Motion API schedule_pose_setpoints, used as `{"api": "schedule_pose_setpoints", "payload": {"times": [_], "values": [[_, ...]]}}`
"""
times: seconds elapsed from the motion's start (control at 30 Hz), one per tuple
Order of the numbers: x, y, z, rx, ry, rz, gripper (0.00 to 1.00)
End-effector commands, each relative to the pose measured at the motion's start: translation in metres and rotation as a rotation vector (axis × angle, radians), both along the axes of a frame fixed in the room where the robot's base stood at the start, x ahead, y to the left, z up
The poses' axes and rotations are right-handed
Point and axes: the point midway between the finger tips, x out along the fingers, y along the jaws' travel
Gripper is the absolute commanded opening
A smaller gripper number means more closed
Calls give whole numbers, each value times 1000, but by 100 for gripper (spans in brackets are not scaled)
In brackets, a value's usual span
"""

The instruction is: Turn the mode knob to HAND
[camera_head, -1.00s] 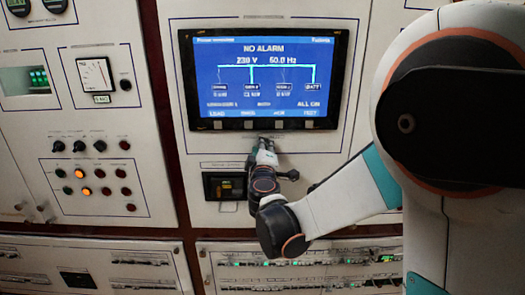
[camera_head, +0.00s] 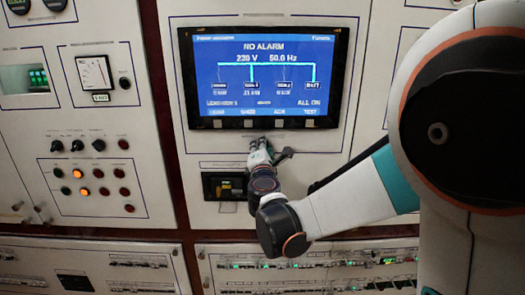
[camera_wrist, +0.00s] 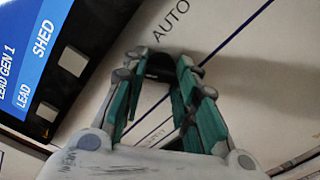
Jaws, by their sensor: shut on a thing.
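My gripper (camera_head: 259,147) is at the panel just below the display screen, with its fingers pointing at the panel face. In the wrist view my gripper (camera_wrist: 162,68) has its green-sided fingers closed in around a dark thing at their tips, where the mode knob sits. The knob is almost wholly hidden by the fingers, so its pointer cannot be read. The printed word AUTO (camera_wrist: 171,22) shows on the panel just beyond the fingertips. No HAND label is readable in either view.
The display screen (camera_head: 262,75) with a row of buttons lies right above the gripper. A dark inset device (camera_head: 224,186) is below left. Rows of breakers (camera_head: 310,262) run along the bottom. Knobs and lamps (camera_head: 93,173) fill the left panel.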

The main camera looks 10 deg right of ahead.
Motion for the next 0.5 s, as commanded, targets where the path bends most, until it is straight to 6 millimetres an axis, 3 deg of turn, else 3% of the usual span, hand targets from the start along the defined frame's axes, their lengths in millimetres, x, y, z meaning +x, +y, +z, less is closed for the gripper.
{"api": "schedule_pose_setpoints", "payload": {"times": [0.5], "values": [[-2,0,-2,-134,32,0,4]]}}
